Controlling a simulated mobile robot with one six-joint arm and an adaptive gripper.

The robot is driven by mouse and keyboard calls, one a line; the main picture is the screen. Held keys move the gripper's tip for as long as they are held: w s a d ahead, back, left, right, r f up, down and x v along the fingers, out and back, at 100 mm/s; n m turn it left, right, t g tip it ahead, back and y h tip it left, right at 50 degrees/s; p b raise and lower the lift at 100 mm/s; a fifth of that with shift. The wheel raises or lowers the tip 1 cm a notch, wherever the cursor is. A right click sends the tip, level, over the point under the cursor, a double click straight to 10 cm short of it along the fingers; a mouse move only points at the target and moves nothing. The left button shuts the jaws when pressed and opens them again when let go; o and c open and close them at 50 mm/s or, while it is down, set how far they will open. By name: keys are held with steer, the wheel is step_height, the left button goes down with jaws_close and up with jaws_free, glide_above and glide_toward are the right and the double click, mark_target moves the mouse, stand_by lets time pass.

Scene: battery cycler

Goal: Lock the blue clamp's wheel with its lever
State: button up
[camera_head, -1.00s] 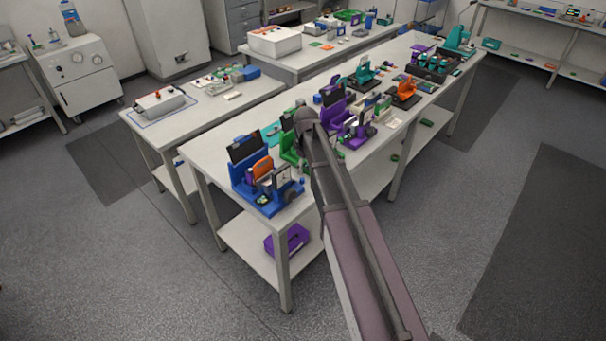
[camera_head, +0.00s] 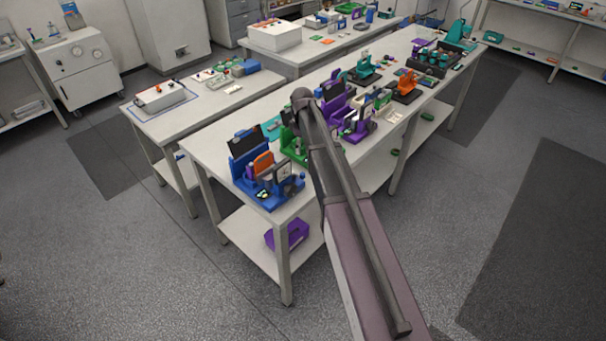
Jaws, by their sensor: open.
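The blue clamp (camera_head: 240,170) stands upright at the near left end of the long white table (camera_head: 205,150). It has a dark panel at its back and an orange part (camera_head: 263,163) in its middle. Its wheel and lever are too small to make out at this distance. My arm rises from the bottom of the view to a rounded joint over the table, to the right of the blue clamp. My gripper is not visible; the end of the arm is hidden beyond that joint.
A green device (camera_head: 292,147) stands just right of the blue clamp, partly behind my arm. Purple devices (camera_head: 358,130) and an orange one (camera_head: 405,90) follow farther along. A purple box (camera_head: 287,235) lies on the lower shelf. Floor is clear in front.

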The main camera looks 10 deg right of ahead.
mark_target(303, 173)
steer(key=shift+f+b, duration=6.5)
steer(key=shift+f, duration=0.15)
jaws_close()
